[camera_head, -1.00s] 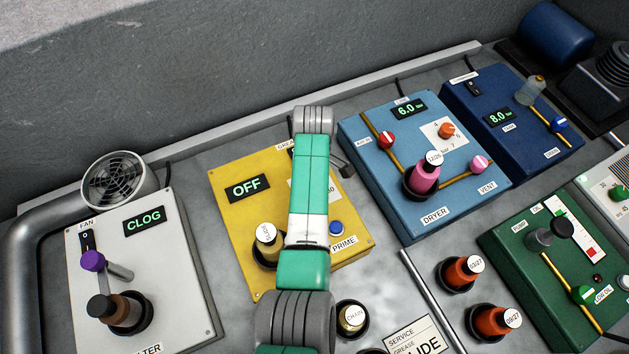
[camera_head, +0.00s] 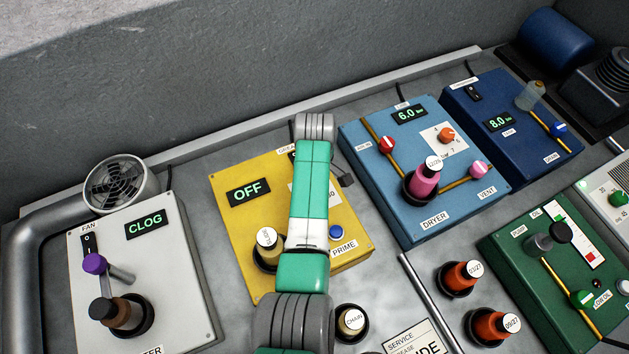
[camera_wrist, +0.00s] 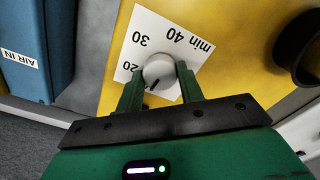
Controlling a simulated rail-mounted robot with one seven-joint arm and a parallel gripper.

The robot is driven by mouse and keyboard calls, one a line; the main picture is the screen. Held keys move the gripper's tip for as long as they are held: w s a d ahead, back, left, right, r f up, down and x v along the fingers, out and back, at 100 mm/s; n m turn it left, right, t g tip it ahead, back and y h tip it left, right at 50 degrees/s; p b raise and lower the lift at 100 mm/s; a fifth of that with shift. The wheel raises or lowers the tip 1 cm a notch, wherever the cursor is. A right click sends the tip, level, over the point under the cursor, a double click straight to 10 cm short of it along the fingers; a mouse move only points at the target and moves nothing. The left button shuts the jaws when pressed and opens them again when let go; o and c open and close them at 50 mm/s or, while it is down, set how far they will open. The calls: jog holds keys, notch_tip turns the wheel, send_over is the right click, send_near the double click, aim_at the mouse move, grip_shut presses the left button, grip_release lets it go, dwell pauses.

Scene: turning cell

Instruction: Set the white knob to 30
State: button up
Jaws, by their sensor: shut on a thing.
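The white knob (camera_wrist: 158,70) sits on a white dial card (camera_wrist: 126,56) on the yellow grease box (camera_wrist: 116,97), in the wrist view. The card reads 20, 30 and 40 min. A dark mark on the knob points down-left in that view, below the 20 and away from the 30. My gripper (camera_wrist: 158,80) has a green finger on each side of the knob and is shut on it. In the head view my arm hides the knob, and the yellow box (camera_head: 232,215) shows around it with its display reading OFF.
On the yellow box stand a capped bottle (camera_head: 268,240) and a blue PRIME button (camera_head: 336,232). A blue dryer box (camera_head: 387,200) is close on the right. A grey filter box (camera_head: 179,275) is on the left.

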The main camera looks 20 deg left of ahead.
jog(key=m+p, duration=0.2)
jog(key=m, duration=0.4)
jog(key=shift+r+p, duration=0.1)
jog(key=shift+p, duration=0.3)
jog(key=m, duration=0.3)
jog(key=shift+m+p, duration=0.4)
jog(key=m, duration=0.3)
jog(key=shift+m, duration=0.3)
jog(key=m+p, duration=0.1)
jog(key=m, duration=0.7)
jog(key=shift+m, duration=0.6)
jog(key=o, duration=1)
